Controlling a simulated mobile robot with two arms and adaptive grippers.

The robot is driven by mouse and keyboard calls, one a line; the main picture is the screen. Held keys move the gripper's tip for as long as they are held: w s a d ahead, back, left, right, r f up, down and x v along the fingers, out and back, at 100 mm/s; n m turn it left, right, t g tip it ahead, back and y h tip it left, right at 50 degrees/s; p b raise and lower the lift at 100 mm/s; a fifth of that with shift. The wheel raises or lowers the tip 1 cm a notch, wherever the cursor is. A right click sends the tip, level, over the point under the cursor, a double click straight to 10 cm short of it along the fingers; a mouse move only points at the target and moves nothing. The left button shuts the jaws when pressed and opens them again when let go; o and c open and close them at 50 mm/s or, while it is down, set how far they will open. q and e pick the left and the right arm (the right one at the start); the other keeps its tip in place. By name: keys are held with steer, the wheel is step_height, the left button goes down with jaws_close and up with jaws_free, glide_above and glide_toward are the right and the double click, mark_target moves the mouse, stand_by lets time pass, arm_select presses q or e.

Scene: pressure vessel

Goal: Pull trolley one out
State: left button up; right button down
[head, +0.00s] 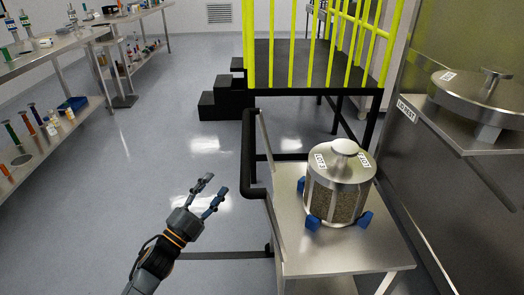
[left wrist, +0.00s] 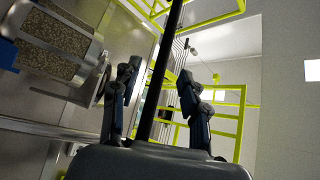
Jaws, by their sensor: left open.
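A steel trolley (head: 345,258) stands at the lower right of the head view, with a black handle (head: 248,155) on its left side. On it sits a steel canister (head: 340,190) with a mesh side, labels on top and blue blocks at its foot. The canister also shows tilted in the left wrist view (left wrist: 62,45). My left gripper (head: 213,186) is open and empty, left of the handle and apart from it in the head view. In the left wrist view, the black handle bar (left wrist: 164,75) appears between the spread fingers (left wrist: 160,88). My right gripper is not in view.
A black platform with steps (head: 222,100) and yellow railings (head: 290,45) stands behind the trolley. A steel vessel wall with a round lid (head: 478,88) on a shelf is at the right. Benches with bottles (head: 50,50) line the left. The floor between is clear.

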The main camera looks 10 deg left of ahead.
mark_target(246, 144)
arm_select(q)
steer(key=shift+m+h, duration=0.6)
steer(key=shift+h, duration=0.1)
steer(key=x, duration=0.5)
steer(key=r+x, duration=0.1)
steer(key=x, duration=0.4)
steer(key=s+x, duration=0.1)
steer(key=x, duration=0.4)
steer(key=shift+d+r, duration=0.3)
steer(key=shift+r, duration=0.05)
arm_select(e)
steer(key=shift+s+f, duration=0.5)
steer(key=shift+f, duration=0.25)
arm_select(q)
steer(key=shift+c, duration=0.2)
jaws_close()
